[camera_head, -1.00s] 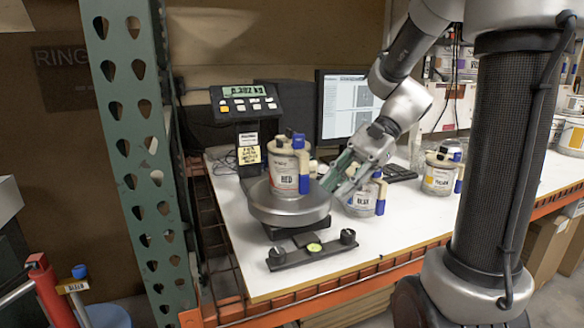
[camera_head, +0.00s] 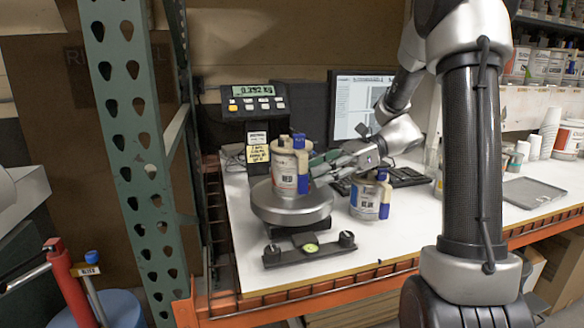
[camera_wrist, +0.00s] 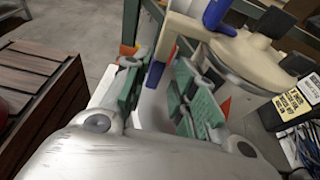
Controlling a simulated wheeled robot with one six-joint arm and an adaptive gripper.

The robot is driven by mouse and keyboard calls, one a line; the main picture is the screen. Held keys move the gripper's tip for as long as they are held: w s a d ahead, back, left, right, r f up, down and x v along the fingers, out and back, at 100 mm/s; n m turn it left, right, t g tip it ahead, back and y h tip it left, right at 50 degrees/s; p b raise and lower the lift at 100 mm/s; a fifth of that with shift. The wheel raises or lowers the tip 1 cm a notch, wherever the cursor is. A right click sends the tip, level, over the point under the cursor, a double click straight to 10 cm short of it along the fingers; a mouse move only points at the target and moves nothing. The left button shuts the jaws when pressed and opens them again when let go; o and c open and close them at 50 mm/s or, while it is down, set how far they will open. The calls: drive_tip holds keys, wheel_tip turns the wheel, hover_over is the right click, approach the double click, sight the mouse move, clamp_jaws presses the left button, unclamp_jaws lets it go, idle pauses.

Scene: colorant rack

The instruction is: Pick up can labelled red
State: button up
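The can labelled red (camera_head: 287,172) stands upright on the round silver scale pan (camera_head: 291,209). It is white with a beige and blue pouring clip at its top and right side. My gripper (camera_head: 320,164) comes in from the right, with its green fingers at the can's right side. In the wrist view, my gripper (camera_wrist: 167,72) has its two green-padded fingers apart. The can (camera_wrist: 240,62) shows beyond them, and the blue end of its clip (camera_wrist: 153,75) appears between the fingers. Whether the pads touch the clip cannot be told.
A second can labelled blue (camera_head: 368,195) stands on the white table (camera_head: 400,236), below my wrist. A scale display (camera_head: 252,101) and a monitor (camera_head: 350,110) stand behind. A green perforated post (camera_head: 130,130) rises at the left.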

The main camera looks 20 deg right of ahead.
sight(308, 178)
drive_tip(key=x, duration=0.4)
drive_tip(key=shift+s+a+f, duration=0.15)
drive_tip(key=shift+a+f, duration=0.1)
drive_tip(key=shift+a, duration=0.1)
clamp_jaws()
